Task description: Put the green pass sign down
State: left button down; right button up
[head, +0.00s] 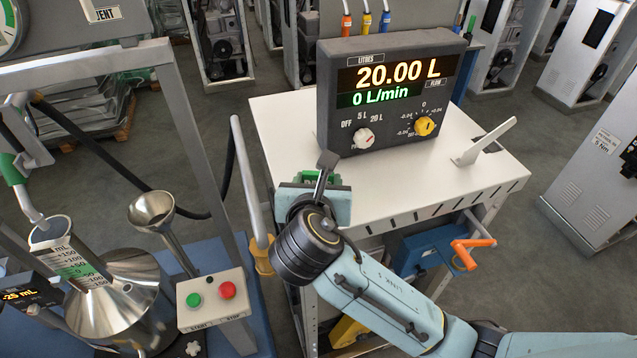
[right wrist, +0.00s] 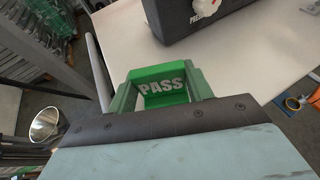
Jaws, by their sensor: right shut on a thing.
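The green pass sign (right wrist: 163,88), with PASS in pale letters, is held in my right gripper (right wrist: 163,95) in the right wrist view. In the head view only a bit of the green sign (head: 305,177) shows behind my right gripper (head: 318,186), which hides most of it. My right gripper is shut on the sign over the left part of the white table top (head: 275,125). I cannot tell whether the sign touches the table. My left gripper is not in view.
A dark dispenser display (head: 390,85) reading 20.00 L stands at the back of the table. A white angled stand (head: 485,143) is at the right. Bare table lies between them and the front edge. A funnel (head: 152,208) and a start/stop box (head: 212,300) are at the left.

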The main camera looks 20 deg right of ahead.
jog(key=shift+f, duration=0.4)
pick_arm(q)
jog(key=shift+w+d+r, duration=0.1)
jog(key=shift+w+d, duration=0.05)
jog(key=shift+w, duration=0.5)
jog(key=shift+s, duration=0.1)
pick_arm(e)
jog(key=o, duration=0.5)
jog(key=shift+f, duration=0.15)
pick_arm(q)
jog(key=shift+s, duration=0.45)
pick_arm(e)
jog(key=o, duration=0.5)
jog(key=shift+r, duration=0.2)
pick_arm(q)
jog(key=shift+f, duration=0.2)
pick_arm(e)
jog(key=v, duration=1.2)
